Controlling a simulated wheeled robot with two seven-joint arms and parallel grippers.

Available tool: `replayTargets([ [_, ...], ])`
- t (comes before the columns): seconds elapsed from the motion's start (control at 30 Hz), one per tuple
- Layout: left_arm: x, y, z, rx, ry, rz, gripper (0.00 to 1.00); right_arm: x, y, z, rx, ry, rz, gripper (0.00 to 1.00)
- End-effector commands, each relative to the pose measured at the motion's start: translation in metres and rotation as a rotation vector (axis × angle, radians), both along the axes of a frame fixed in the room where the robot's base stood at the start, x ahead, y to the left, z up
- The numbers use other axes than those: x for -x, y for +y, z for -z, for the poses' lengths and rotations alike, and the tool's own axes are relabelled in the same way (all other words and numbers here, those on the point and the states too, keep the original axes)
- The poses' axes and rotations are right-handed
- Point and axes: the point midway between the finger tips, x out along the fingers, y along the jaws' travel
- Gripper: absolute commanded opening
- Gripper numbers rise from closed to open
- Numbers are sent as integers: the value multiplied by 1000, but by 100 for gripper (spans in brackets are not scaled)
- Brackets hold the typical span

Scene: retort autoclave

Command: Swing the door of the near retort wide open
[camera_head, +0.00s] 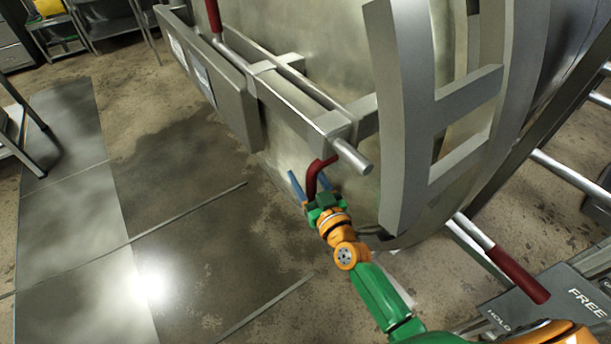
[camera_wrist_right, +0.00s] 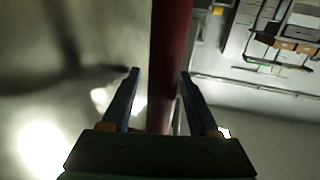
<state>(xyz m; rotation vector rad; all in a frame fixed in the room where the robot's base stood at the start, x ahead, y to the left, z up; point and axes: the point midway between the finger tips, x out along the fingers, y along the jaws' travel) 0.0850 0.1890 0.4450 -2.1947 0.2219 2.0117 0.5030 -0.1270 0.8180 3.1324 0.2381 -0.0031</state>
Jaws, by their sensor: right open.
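The near retort's big steel door (camera_head: 325,70) fills the upper middle of the head view, with a long bar mechanism across its face. A bent red handle (camera_head: 317,175) hangs at the lower end of the bar. My right gripper (camera_head: 308,180) is open at that handle, with its blue fingers either side of it. In the right wrist view the red handle (camera_wrist_right: 170,60) runs between the two spread fingers (camera_wrist_right: 156,85); I cannot tell whether they touch it. My left gripper is not in view.
A curved steel frame (camera_head: 400,120) stands right of the door, close to my right arm. A red-gripped lever (camera_head: 517,275) and a panel marked FREE and HOLD (camera_head: 570,295) are at lower right. Metal racks stand at far left. The floor (camera_head: 190,230) left of the door is clear.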

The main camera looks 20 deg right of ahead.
Motion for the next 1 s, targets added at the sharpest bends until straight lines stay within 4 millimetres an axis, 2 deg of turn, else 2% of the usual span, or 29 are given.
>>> replayTargets([
  [0.07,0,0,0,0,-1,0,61,0,0,0,0,0,0,61],
  [0.1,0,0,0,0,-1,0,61,0,0,0,0,0,0,55],
  [0.3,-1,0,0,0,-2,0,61,0,0,0,1,0,0,1],
  [1.0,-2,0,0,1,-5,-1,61,0,0,0,1,0,0,0],
])
